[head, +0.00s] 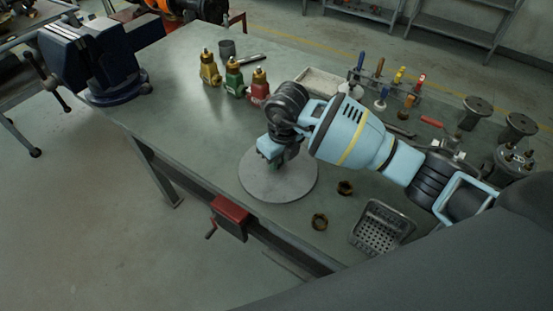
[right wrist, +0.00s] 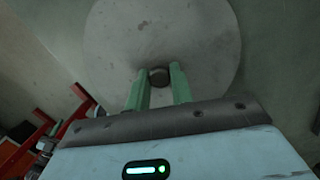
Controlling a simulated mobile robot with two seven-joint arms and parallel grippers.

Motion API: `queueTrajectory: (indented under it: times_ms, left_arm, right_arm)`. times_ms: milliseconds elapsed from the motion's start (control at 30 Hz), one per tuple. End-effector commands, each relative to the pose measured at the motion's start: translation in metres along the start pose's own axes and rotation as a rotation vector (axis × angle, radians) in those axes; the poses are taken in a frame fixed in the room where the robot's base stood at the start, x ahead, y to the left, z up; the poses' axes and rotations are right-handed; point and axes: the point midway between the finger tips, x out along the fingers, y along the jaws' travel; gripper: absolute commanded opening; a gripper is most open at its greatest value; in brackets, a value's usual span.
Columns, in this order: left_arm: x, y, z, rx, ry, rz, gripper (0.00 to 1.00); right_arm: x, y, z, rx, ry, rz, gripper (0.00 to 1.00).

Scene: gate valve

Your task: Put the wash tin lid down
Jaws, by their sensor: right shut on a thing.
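The wash tin lid (head: 277,188) is a round grey disc in the head view, over the middle front of the workbench. My right gripper (head: 271,158) is above its centre, pointing down. In the right wrist view the lid (right wrist: 160,30) fills the upper middle, and the two green fingers of my right gripper (right wrist: 160,80) are shut on the small dark knob (right wrist: 159,76) at its centre. Whether the lid touches the bench or hangs just above it, I cannot tell. The wash tin itself is not clearly seen. My left gripper is not in view.
The green workbench (head: 185,110) is clear left of the lid. Yellow, green and red bottles (head: 233,79) stand behind. A blue vise (head: 98,58) is at the far left corner.

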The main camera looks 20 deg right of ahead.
Motion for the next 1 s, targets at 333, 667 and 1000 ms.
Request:
queueTrajectory:
  times_ms: [333, 667, 1000]
  left_arm:
    - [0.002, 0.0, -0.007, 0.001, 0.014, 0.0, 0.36]
    - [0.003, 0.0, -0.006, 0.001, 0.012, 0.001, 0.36]
    - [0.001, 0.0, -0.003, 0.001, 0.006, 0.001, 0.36]
  right_arm:
    - [0.001, 0.0, 0.001, 0.0, -0.005, -0.002, 0.0]
    - [0.003, 0.0, 0.0, 0.0, -0.004, -0.002, 0.44]
    - [-0.007, -0.001, 0.002, -0.001, -0.007, -0.003, 0.44]
